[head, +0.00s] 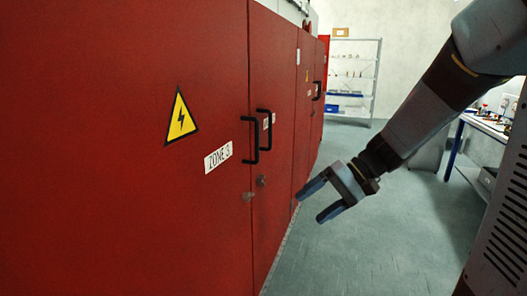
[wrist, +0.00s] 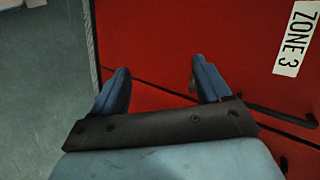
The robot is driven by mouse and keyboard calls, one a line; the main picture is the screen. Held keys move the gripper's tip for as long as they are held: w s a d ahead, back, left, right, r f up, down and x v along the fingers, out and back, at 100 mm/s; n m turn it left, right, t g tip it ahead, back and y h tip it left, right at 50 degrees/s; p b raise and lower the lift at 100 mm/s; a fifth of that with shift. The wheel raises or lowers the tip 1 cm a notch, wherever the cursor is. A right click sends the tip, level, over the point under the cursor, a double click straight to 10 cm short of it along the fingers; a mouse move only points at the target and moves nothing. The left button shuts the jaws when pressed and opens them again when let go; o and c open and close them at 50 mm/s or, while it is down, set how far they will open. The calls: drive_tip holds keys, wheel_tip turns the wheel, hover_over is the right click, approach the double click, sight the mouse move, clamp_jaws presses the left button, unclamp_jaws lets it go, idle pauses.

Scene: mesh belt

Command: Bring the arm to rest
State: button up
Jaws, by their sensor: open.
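My gripper (head: 318,203) is open and empty in the head view. Its two blue-grey fingers point left and slightly down, in front of the red cabinet (head: 120,220) and over the floor. In the wrist view my gripper (wrist: 160,85) shows its two fingers spread apart with nothing between them. The red cabinet front (wrist: 175,45) lies beyond them. My arm comes in from the upper right of the head view. I cannot tell exactly how far the fingertips are from the doors.
Black door handles (head: 264,135) stick out near my gripper. A yellow warning sign (head: 181,117) and a ZONE 3 label (head: 218,157) mark the cabinet. A shelf rack (head: 354,75) stands at the back and a workbench (head: 487,125) at the right. The grey-green floor (head: 350,265) between is clear.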

drive_tip(key=s+d+r+t+h, duration=0.6)
drive_tip(key=s+d+r+h, duration=0.1)
drive_tip(key=s+d+h, duration=0.3)
drive_tip(key=shift+s+d+r, duration=0.2)
drive_tip(key=shift+s+d, duration=0.3)
drive_tip(key=shift+s, duration=0.45)
drive_tip(key=shift+c, duration=0.4)
